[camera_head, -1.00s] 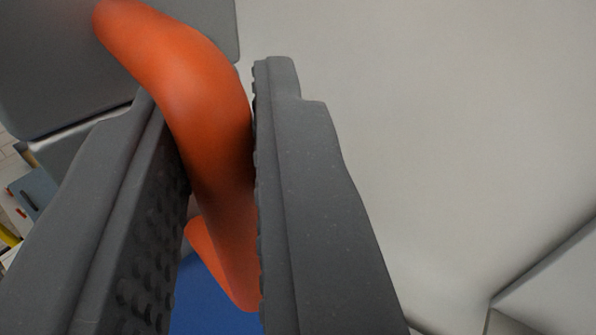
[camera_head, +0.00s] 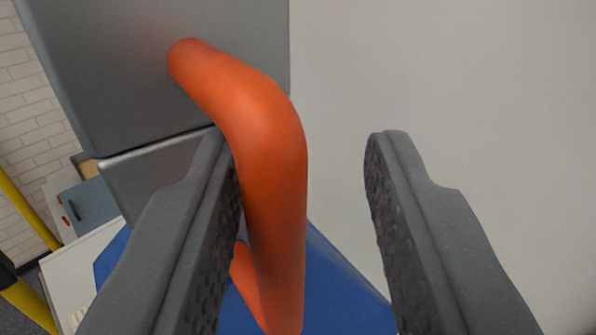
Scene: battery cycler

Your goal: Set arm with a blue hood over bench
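An orange bar handle (camera_head: 275,160) bends out from a grey block at the upper left and runs down the middle of the view. My gripper (camera_head: 300,140) is open around the handle, one finger on each side. The handle lies close to the left finger, and I cannot tell whether they touch. A clear gap separates it from the right finger. A blue surface (camera_head: 335,290), which looks like the hood, shows below and behind the handle. The fingers hide part of it, and the bench cannot be made out for sure.
The grey block (camera_head: 120,60) fills the upper left. A plain pale surface (camera_head: 480,90) fills the right. At the far left are a white brick wall (camera_head: 30,95), yellow bars (camera_head: 25,210) and a blue-grey panel (camera_head: 90,205) with small handles.

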